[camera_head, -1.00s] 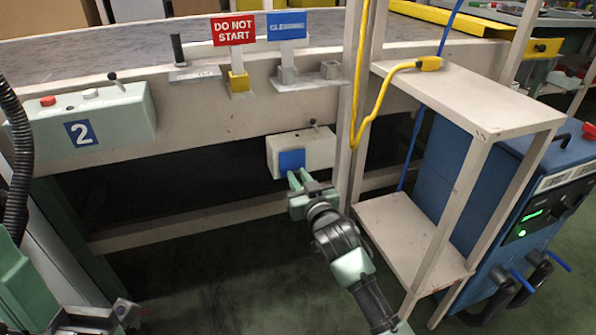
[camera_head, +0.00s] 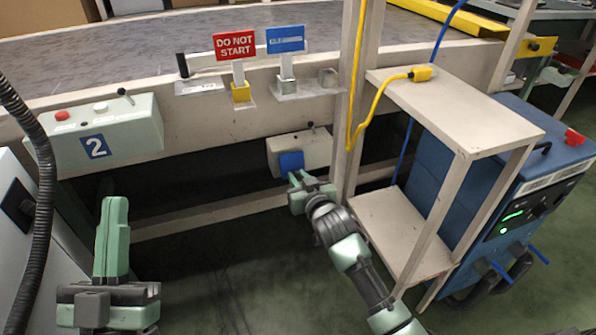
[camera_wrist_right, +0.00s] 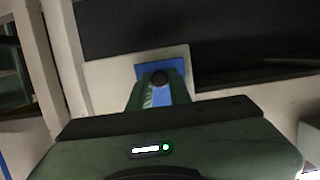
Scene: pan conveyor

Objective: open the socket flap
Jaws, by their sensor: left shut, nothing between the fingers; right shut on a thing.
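The socket flap (camera_head: 290,160) is a blue square plate on the front of a white box (camera_head: 313,150) under the conveyor's side rail. My right gripper (camera_head: 296,178) is at the flap's lower edge. In the right wrist view its fingers are closed around a dark round knob (camera_wrist_right: 160,77) in front of the blue flap (camera_wrist_right: 146,68). Whether the flap stands away from the box is hard to tell. My left gripper (camera_head: 115,205) is shut and empty at the lower left, well away from the box.
A shelf frame (camera_head: 480,125) stands right of the box, with a yellow plug and cable (camera_head: 420,73) on top. A blue machine (camera_head: 500,190) stands behind it. A control box marked 2 (camera_head: 105,135) and a DO NOT START sign (camera_head: 235,45) are along the rail.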

